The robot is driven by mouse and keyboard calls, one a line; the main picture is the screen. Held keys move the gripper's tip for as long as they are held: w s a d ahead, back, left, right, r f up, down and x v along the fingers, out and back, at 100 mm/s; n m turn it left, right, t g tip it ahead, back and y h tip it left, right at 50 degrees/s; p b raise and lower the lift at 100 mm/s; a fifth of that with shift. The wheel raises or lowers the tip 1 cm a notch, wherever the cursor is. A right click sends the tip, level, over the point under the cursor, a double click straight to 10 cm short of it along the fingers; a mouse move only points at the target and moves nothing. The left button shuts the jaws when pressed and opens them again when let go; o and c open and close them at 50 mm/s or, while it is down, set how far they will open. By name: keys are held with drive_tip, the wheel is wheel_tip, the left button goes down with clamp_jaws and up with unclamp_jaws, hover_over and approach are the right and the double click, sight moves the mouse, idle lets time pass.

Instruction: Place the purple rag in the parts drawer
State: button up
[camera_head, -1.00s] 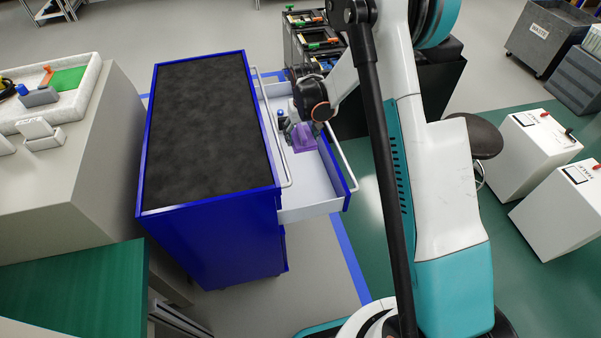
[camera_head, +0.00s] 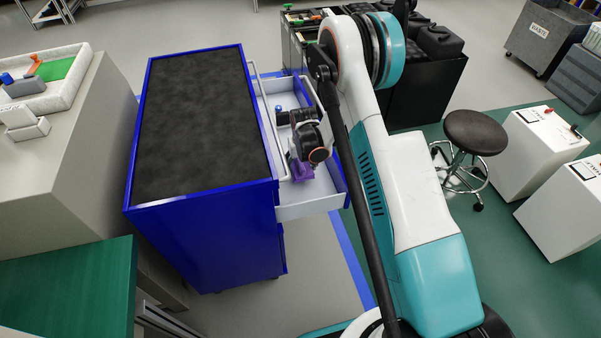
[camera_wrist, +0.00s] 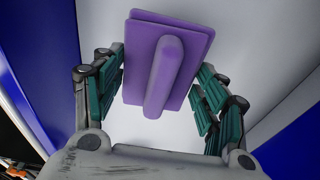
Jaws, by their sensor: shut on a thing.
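The purple rag (camera_wrist: 158,65) looks like a flat purple slab with a raised ridge in the wrist view. My gripper (camera_wrist: 157,92) is shut on it, with green-padded fingers at its left and right edges. In the head view the purple rag (camera_head: 301,170) hangs below my gripper (camera_head: 300,160), over the near part of the open parts drawer (camera_head: 312,207). The drawer is pale inside and pulled out of the blue cabinet (camera_head: 205,235). I cannot tell whether the rag touches the drawer floor; my wrist hides part of the drawer.
A small blue-topped item (camera_head: 279,109) shows in the far part of the drawer. The cabinet's dark top (camera_head: 200,120) is bare. A black stool (camera_head: 474,132) and white boxes (camera_head: 545,135) stand to the right.

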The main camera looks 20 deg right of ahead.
sight(301, 164)
drive_tip(key=shift+f+b, duration=0.55)
drive_tip(key=shift+f, duration=1.25)
drive_tip(key=shift+f, duration=0.1)
drive_tip(key=o, duration=1)
drive_tip(key=shift+s+r+p, duration=0.2)
drive_tip(key=shift+r+p, duration=0.3)
drive_tip(key=shift+r, duration=0.75)
drive_tip(key=shift+s+r+p, duration=0.15)
drive_tip(key=shift+r+p, duration=0.4)
drive_tip(key=shift+r, duration=0.75)
drive_tip(key=shift+s+r+p, duration=0.2)
drive_tip(key=shift+r+p, duration=0.3)
drive_tip(key=shift+r, duration=0.75)
